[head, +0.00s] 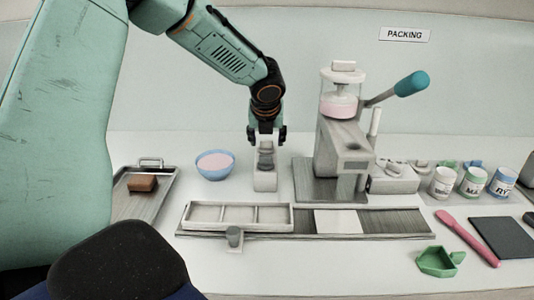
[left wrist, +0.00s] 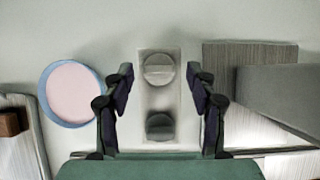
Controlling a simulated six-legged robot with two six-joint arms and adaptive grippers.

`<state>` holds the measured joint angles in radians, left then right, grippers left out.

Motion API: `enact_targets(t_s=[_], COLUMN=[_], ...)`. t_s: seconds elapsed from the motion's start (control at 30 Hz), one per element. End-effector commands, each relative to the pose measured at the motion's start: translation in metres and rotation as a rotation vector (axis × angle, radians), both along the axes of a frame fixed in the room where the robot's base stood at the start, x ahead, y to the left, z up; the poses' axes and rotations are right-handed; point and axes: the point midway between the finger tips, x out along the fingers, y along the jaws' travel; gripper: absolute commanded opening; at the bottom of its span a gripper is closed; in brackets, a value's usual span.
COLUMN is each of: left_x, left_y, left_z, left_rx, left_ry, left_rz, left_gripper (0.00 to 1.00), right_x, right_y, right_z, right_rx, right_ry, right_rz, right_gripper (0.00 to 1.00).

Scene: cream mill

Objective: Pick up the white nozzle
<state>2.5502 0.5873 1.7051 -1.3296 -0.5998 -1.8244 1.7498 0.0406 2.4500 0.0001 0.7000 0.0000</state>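A pale stand (head: 265,182) is on the table below my left gripper (head: 267,138). In the left wrist view the stand (left wrist: 158,97) carries a whitish round piece (left wrist: 158,69), which looks like the white nozzle, and a dark grey round piece (left wrist: 159,126). In the head view the gripper partly hides the pieces. My left gripper (left wrist: 162,95) points down, open, with one finger on each side of the stand. Nothing is held between the fingers. My right gripper is not in view.
A blue bowl of pink cream (head: 215,165) stands left of the stand. The mill (head: 342,140) with a blue-tipped lever is close on the right. A three-part tray (head: 237,229) lies in front. A metal tray with a brown block (head: 142,183) is at the left.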

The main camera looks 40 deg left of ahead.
Motion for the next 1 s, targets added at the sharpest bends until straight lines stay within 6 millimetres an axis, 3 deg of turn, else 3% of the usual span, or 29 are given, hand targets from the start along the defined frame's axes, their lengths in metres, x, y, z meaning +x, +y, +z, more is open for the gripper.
enact_targets(t_s=[0.53,0.83,1.0], left_x=[-0.001,0.000,0.000], left_y=[0.000,0.000,0.000], left_z=[-0.001,0.002,0.027], left_rx=[-0.001,-0.001,0.000], left_ry=[0.002,0.000,-0.003], left_rz=[0.001,0.001,0.001], left_gripper=[0.08,0.07,0.07], right_x=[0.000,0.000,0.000], right_y=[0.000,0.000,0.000], right_z=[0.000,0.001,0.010], right_rx=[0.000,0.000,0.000], right_ry=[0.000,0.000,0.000], right_rz=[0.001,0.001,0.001], right_gripper=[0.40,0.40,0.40])
